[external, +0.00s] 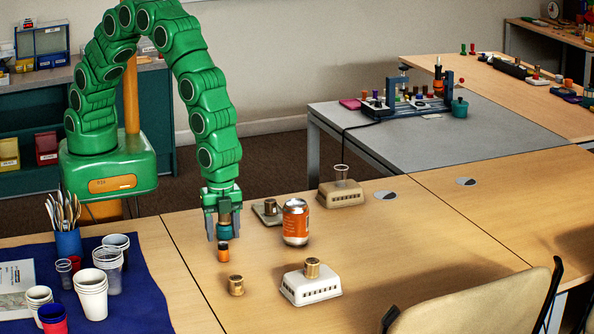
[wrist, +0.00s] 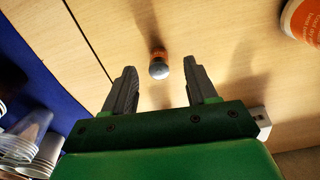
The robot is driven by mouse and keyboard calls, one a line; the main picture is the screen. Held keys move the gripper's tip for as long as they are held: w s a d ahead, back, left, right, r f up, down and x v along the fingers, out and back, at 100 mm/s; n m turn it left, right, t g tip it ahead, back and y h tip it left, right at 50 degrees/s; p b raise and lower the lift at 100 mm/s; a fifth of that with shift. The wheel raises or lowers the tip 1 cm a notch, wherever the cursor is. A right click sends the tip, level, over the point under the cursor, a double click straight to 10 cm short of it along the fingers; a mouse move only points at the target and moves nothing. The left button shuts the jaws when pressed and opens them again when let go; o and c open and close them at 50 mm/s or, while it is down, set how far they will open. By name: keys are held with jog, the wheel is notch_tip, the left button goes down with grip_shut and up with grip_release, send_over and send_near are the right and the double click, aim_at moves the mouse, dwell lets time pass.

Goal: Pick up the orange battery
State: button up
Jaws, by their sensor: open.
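The orange battery (external: 223,253) is a small cylinder standing upright on the wooden table, below my gripper in the external view. I see no contact between finger and battery.
An orange can (external: 295,222) stands to the right. A brass cylinder (external: 236,286) stands in front, and a white block with a brass piece (external: 311,285) is at front right. A blue mat (external: 135,300) with several cups lies left. A beige block with a glass (external: 341,194) is behind.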

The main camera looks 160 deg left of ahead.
aim_at(223, 242)
jog(key=shift+w+d+f, duration=0.1)
jog(key=shift+w+f, duration=0.1)
jog(key=shift+f, duration=1.05)
jog(key=shift+w+d+f, duration=0.1)
jog(key=shift+w+f, duration=0.1)
jog(key=shift+f, duration=1)
jog(key=shift+c, duration=0.2)
grip_shut()
jog(key=shift+r, duration=0.1)
